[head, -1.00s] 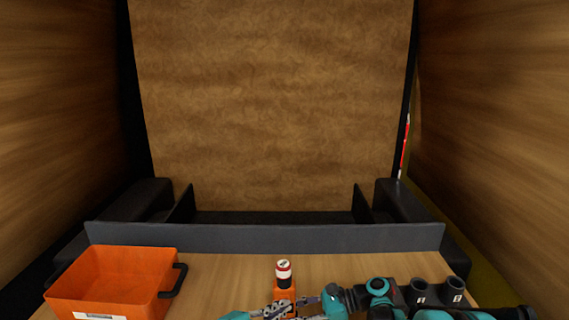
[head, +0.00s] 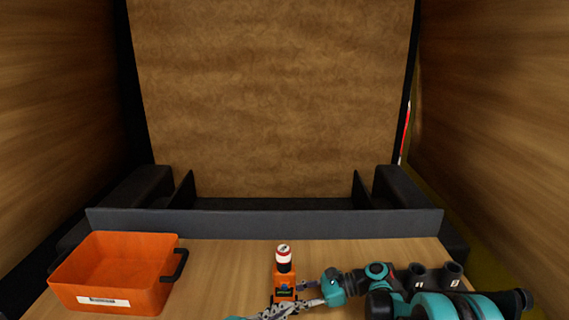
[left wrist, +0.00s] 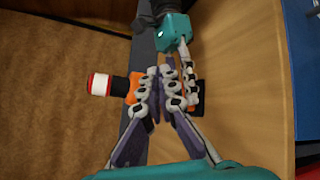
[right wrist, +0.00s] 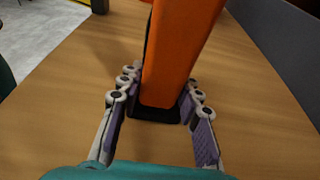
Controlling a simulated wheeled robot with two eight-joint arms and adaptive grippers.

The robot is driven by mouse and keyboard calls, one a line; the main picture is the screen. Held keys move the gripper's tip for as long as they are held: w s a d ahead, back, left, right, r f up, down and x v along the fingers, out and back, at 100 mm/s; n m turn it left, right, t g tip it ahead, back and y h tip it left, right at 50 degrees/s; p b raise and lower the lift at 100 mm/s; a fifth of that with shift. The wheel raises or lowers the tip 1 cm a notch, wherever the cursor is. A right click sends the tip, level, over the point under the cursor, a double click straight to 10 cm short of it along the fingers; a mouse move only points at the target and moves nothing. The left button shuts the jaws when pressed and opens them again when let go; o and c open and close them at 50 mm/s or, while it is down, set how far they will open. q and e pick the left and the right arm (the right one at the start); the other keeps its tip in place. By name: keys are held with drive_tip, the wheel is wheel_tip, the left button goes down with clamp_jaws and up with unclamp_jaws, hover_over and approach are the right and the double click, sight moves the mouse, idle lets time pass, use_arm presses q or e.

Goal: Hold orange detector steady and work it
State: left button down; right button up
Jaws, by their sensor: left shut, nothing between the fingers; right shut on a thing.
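The orange detector (head: 285,280) stands upright at the front middle of the bench, with a black neck and a white cap with red. My right gripper (head: 310,293) comes from the right and is shut on its lower body; in the right wrist view its fingers lie on both sides of the orange body (right wrist: 180,55). My left gripper (head: 284,308) is shut and empty, close in front of the detector. In the left wrist view the left fingers (left wrist: 158,88) overlap the orange body and hide much of it; I cannot tell whether they touch it. The cap (left wrist: 98,84) shows clear.
An orange bin (head: 110,285) with a black handle and white label stands at the left. Two dark numbered cups (head: 435,275) stand at the right, behind my right arm. A grey ledge (head: 265,222) bounds the bench's back. Bench wood between bin and detector is bare.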

use_arm(q)
drive_tip(key=shift+s, duration=0.9)
use_arm(e)
drive_tip(key=o, duration=1.1)
drive_tip(key=shift+o, duration=0.2)
